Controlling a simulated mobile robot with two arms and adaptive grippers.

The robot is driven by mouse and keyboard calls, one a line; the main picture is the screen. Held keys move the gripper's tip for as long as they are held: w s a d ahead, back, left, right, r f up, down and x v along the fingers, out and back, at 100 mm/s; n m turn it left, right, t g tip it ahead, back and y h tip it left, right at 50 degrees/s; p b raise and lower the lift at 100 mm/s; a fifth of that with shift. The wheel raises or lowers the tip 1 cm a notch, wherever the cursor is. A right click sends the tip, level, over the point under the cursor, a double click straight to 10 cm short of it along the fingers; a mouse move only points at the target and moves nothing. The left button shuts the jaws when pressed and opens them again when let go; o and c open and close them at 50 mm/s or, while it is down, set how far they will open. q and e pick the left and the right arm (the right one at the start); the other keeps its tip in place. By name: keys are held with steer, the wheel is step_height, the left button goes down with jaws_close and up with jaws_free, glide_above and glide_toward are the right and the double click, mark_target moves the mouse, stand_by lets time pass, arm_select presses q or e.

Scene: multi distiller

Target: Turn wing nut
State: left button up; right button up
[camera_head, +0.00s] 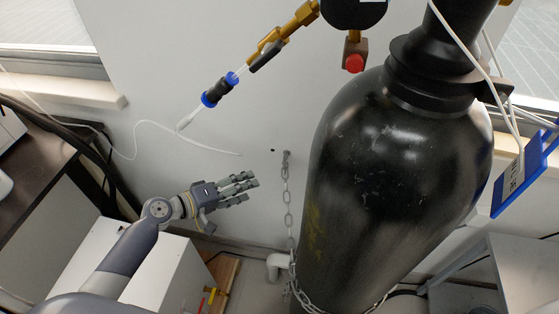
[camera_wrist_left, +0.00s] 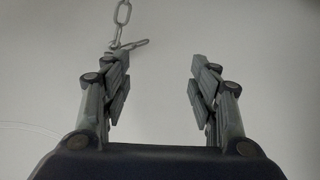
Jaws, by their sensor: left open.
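My left gripper (camera_head: 246,189) is in front of the pale wall, left of the large black gas cylinder. In the left wrist view the gripper (camera_wrist_left: 158,62) is open, with nothing between its fingers. A brass fitting (camera_head: 270,42) with a dark lever-like part is at the top centre, above and apart from the gripper. It joins the regulator gauge (camera_head: 352,8) and a blue-and-black connector (camera_head: 219,90) with a white tube. I cannot clearly tell a wing nut among these parts. My right gripper is not in view.
The black cylinder (camera_head: 390,185) fills the right side. A chain (camera_head: 289,200) hangs from the wall near my gripper, and shows in the left wrist view (camera_wrist_left: 122,15). A white box (camera_head: 135,275) is below my arm. The wall left of the cylinder is mostly clear.

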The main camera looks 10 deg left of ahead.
arm_select(q)
steer(key=h, duration=0.1)
glide_toward(285, 159)
steer(key=shift+t, duration=0.3)
steer(key=x, duration=0.4)
steer(key=f+x, duration=0.1)
steer(key=x, duration=0.3)
steer(key=shift+a+f, duration=0.15)
steer(key=shift+c, duration=0.6)
steer(key=c, duration=1)
